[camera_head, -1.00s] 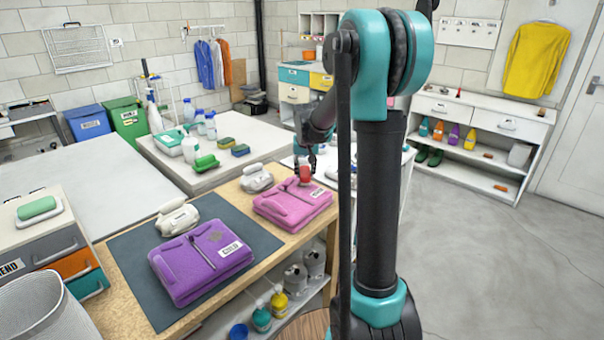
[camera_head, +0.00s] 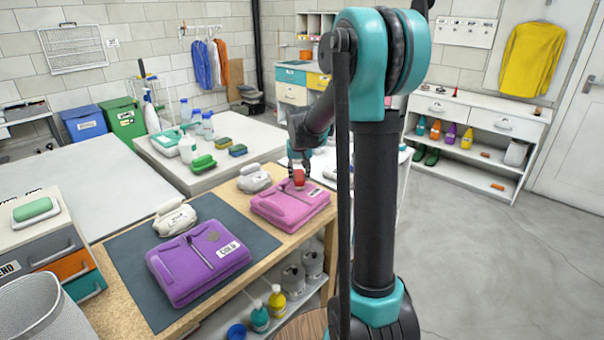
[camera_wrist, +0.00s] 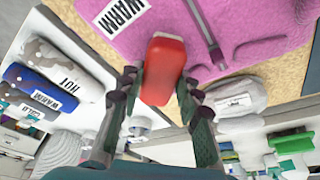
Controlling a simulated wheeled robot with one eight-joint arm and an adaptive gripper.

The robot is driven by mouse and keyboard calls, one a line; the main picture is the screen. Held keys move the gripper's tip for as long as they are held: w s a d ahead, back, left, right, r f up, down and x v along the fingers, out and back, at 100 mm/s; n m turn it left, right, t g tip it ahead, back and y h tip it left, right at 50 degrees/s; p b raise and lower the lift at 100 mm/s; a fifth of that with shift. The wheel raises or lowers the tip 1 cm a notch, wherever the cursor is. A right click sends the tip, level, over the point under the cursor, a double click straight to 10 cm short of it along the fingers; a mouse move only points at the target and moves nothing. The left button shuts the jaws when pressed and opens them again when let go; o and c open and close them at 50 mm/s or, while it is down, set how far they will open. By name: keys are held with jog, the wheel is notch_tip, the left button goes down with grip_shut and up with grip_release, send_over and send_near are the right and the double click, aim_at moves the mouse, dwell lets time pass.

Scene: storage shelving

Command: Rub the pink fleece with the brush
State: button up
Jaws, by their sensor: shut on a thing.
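The pink fleece (camera_head: 275,208) lies folded, with a "WARM" label, on the wooden bench. It also fills the top of the wrist view (camera_wrist: 250,30). My gripper (camera_head: 298,166) is shut on the red brush (camera_head: 299,178), which also shows between my fingers in the wrist view (camera_wrist: 163,72). The brush is at the far part of the pink fleece, near the label. It looks very close to the cloth; I cannot tell whether its underside, which is hidden, touches it.
A purple fleece (camera_head: 190,270) labelled "COLD" lies on a dark mat (camera_head: 122,255) to the left. White bundled items (camera_head: 254,179) sit behind the fleeces. A wire bin (camera_head: 40,310) and a drawer unit (camera_head: 50,250) stand at the near left.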

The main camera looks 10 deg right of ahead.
jog(key=shift+s+a+f, duration=0.15)
jog(key=shift+s+a, duration=0.85)
jog(key=shift+a, duration=0.25)
jog(key=shift+a+f, duration=0.15)
jog(key=shift+w, duration=0.1)
jog(key=shift+w+d+f, duration=0.1)
jog(key=shift+w+d, duration=0.95)
jog(key=shift+d, duration=0.3)
jog(key=shift+w+d+f, duration=0.1)
jog(key=shift+w+d, duration=0.95)
jog(key=shift+d, duration=0.25)
jog(key=shift+r, duration=0.1)
jog(key=shift+a, duration=0.1)
jog(key=shift+s+a+f, duration=0.2)
jog(key=shift+s+a, duration=1)
jog(key=shift+a, duration=0.1)
jog(key=shift+s+a+r, duration=0.1)
jog(key=shift+s+a, duration=0.9)
jog(key=shift+a, duration=0.25)
